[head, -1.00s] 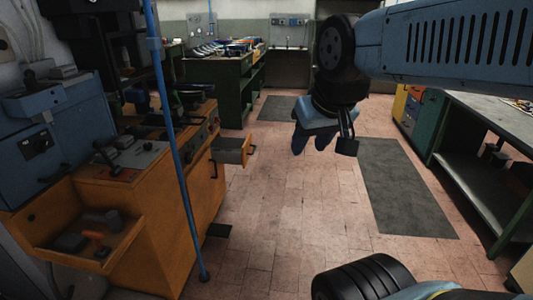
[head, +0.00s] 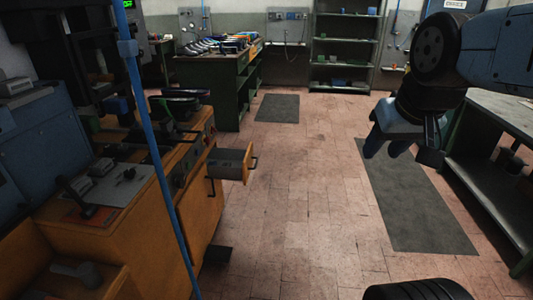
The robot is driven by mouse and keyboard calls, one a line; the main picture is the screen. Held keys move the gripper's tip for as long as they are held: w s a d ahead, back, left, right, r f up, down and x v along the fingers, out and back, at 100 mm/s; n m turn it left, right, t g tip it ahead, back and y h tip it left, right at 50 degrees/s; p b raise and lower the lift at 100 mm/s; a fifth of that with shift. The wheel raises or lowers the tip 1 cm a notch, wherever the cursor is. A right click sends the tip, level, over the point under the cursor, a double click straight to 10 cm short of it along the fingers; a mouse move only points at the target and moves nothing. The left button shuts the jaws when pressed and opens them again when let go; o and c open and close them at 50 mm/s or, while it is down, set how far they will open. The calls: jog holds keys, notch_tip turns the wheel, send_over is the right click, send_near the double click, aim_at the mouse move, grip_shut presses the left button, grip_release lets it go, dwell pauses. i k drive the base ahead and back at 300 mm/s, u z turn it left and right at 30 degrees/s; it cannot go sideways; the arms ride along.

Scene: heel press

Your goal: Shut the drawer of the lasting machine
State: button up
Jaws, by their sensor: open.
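The orange lasting machine (head: 150,205) stands at the left. Its drawer (head: 229,165) sticks out to the right from the machine's side, pulled open, with a dark inside and an orange front. A dark bar handle (head: 254,163) is on the drawer front. My gripper (head: 385,149) hangs from my blue arm at the upper right, open and empty, fingers pointing down. It is well to the right of the drawer, apart from it.
A blue pole (head: 152,130) stands in front of the machine. An orange tray with a tool (head: 85,273) is at the lower left. A green bench (head: 215,95) with shoes is behind. A workbench (head: 490,190) stands right. The tiled floor (head: 290,200) between is clear.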

aim_at(228, 161)
jog(key=z, duration=0.1)
jog(key=i, duration=1.75)
jog(key=u, duration=0.6)
jog(key=k, duration=0.8)
jog(key=u, duration=0.25)
jog(key=i, duration=0.8)
jog(key=z, duration=0.1)
